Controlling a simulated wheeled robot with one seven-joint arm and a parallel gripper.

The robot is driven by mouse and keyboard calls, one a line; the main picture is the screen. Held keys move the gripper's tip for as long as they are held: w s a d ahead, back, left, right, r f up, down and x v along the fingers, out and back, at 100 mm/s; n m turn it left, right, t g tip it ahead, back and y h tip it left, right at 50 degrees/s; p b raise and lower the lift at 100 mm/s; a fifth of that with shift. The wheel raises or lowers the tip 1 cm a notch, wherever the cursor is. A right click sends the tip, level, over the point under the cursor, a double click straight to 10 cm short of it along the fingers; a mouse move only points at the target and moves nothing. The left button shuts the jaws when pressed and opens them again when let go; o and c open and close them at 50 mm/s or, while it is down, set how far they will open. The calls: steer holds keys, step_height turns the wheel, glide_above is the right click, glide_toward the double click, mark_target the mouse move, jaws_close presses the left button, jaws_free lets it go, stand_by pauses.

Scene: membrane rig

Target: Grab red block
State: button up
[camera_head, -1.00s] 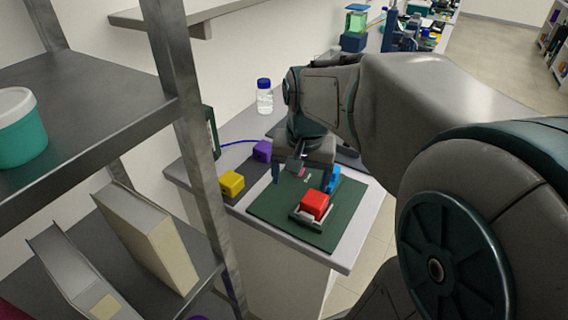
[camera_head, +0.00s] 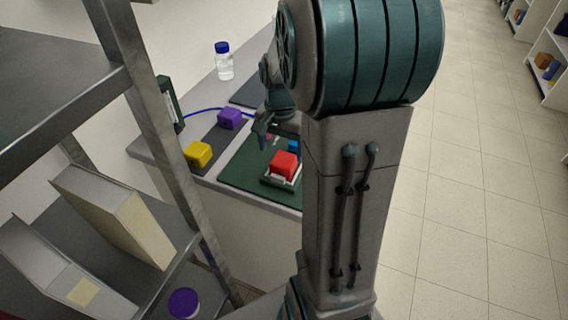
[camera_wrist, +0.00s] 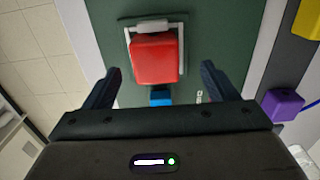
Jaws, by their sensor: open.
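The red block (camera_head: 284,164) sits in a small pale holder (camera_head: 283,179) on the dark green mat (camera_head: 236,170). In the wrist view the red block (camera_wrist: 154,58) lies ahead of my gripper (camera_wrist: 157,75), roughly between the lines of its two fingers. The fingers are spread apart with nothing held between them. In the head view my gripper (camera_head: 262,133) shows behind and left of the block, and my arm hides part of it and the mat's right side.
A blue block (camera_wrist: 160,97) lies close to the red one, between my fingers and it. A yellow block (camera_head: 198,154) and a purple block (camera_head: 230,118) stand left of the mat. A capped bottle (camera_head: 224,62) stands behind. A metal shelf post (camera_head: 160,120) rises at the left.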

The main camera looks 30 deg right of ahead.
mark_target(284, 159)
steer(key=f, duration=0.3)
steer(key=f+p, duration=0.1)
steer(key=f, duration=0.1)
steer(key=shift+s+d+f, duration=0.1)
steer(key=shift+d, duration=0.25)
steer(key=c, duration=1.2)
